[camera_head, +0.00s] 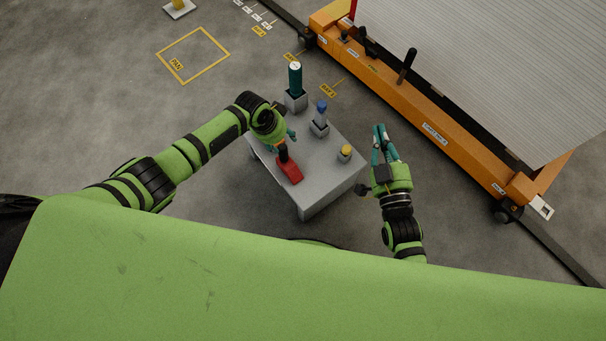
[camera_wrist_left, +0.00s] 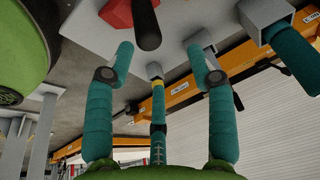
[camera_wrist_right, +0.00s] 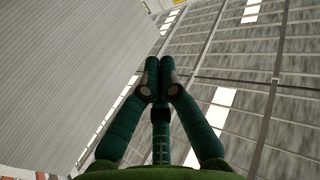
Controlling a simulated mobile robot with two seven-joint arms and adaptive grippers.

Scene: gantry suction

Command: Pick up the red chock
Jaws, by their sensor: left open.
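The red chock (camera_head: 292,174) lies on the grey table near its front left edge. Its black handle (camera_head: 283,152) stands up from it. My left gripper (camera_head: 281,140) is open beside the top of the handle. In the left wrist view, the red chock (camera_wrist_left: 117,12) and black handle (camera_wrist_left: 147,28) show at the top, with the handle between the lines of the left fingertips (camera_wrist_left: 160,50), not gripped. My right gripper (camera_head: 382,129) is shut and empty, off the table's right side; its fingertips also meet in the right wrist view (camera_wrist_right: 160,62).
An orange gantry beam (camera_head: 430,118) runs at the right. A yellow floor square (camera_head: 226,53) is empty.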

